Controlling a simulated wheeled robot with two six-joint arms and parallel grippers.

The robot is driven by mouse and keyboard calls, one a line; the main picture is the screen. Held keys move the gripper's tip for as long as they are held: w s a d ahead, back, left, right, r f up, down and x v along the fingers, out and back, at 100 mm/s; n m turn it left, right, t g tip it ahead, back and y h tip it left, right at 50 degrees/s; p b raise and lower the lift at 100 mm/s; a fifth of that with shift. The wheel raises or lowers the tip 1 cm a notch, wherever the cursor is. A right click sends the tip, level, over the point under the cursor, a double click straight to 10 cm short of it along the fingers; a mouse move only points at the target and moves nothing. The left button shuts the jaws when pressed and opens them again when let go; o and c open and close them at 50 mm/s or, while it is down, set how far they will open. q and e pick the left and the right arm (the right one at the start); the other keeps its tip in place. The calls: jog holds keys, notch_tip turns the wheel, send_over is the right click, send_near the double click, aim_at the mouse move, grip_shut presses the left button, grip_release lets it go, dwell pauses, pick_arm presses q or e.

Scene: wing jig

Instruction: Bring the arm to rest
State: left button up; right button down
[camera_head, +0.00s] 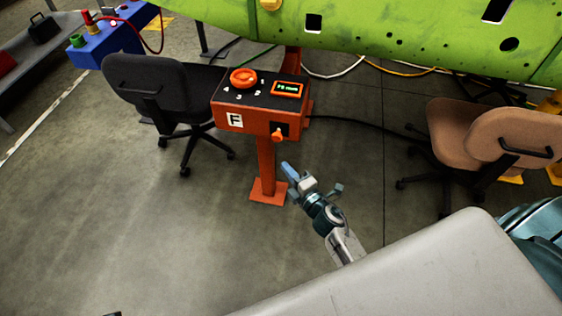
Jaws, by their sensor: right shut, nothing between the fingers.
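My right gripper (290,171) is in the middle of the view, its arm coming up from the lower right. Its fingers are shut with nothing between them. The pedestal's box has a round orange dial (243,77), a small green-lit display (288,88), an orange knob on the front (278,135) and a letter F label.
A black office chair (150,85) stands left of the pedestal and a brown chair (500,140) stands right. A green wing panel (390,35) spans the top. A black cable runs right from the pedestal. The floor (130,230) at left is clear.

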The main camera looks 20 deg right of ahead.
pick_arm(q)
jog(key=shift+s+d+r+t+b, duration=0.1)
jog(key=shift+s+r+t+b, duration=0.05)
jog(key=shift+r, duration=0.4)
jog(key=shift+s+d+r+t+b, duration=0.1)
jog(key=shift+r+t+b, duration=0.05)
jog(key=shift+r, duration=0.4)
pick_arm(e)
jog(key=shift+s+d, duration=0.15)
jog(key=shift+s, duration=0.85)
jog(key=shift+s+d, duration=0.15)
jog(key=shift+s, duration=0.8)
